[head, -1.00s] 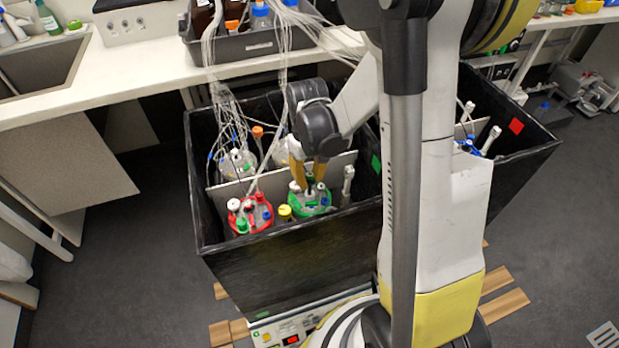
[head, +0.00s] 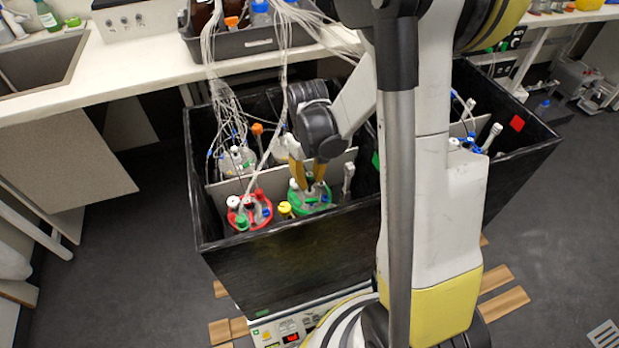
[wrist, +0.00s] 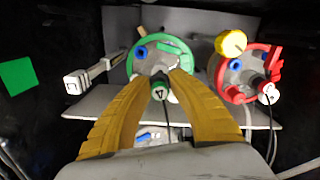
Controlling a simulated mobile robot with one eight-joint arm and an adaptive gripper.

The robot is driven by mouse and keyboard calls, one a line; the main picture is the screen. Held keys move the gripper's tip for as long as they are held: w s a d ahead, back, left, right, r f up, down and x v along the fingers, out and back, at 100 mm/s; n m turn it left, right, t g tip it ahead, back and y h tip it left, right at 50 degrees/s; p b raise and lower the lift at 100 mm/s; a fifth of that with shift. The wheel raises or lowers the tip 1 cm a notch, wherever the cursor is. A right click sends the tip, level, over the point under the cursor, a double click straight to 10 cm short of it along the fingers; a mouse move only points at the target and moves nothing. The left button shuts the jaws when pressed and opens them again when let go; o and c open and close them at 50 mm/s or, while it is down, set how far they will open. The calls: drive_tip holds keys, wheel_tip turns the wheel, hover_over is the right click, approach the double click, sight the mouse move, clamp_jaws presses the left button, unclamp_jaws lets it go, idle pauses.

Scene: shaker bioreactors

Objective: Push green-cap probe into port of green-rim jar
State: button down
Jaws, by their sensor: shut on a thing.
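The green-rim jar (head: 319,205) stands in the front part of the black box, left of my column. It also shows in the wrist view (wrist: 180,47), with a blue cap on its top. My gripper (wrist: 164,79) reaches down over this jar with its yellow fingers close together, shut on the green-cap probe (wrist: 158,89). The cap bears a dark letter mark, and a dark cable runs from it. The probe is at the jar's top, on the near side. Its lower end and the port are hidden, so I cannot tell how deep it sits.
A red-rim jar (wrist: 232,95) stands close beside the green-rim jar, with a yellow cap (wrist: 231,43) nearby. A white-and-grey stick-like part (wrist: 92,76) is on the other side. The black box (head: 290,265) has high walls, and a grey divider (head: 221,191) stands behind the jars.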

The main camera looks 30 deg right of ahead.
sight(309, 188)
drive_tip(key=shift+f, duration=1.95)
idle(1.9)
drive_tip(key=c, duration=1.2)
unclamp_jaws()
drive_tip(key=shift+r, duration=0.1)
drive_tip(key=r, duration=1.2)
drive_tip(key=shift+w, duration=0.2)
drive_tip(key=s+a+r+t, duration=0.7)
drive_tip(key=s+a+r, duration=0.2)
drive_tip(key=s+r, duration=0.1)
drive_tip(key=shift+s+a+r+m+t, duration=0.2)
drive_tip(key=shift+r+m+t, duration=0.15)
drive_tip(key=shift+r, duration=0.25)
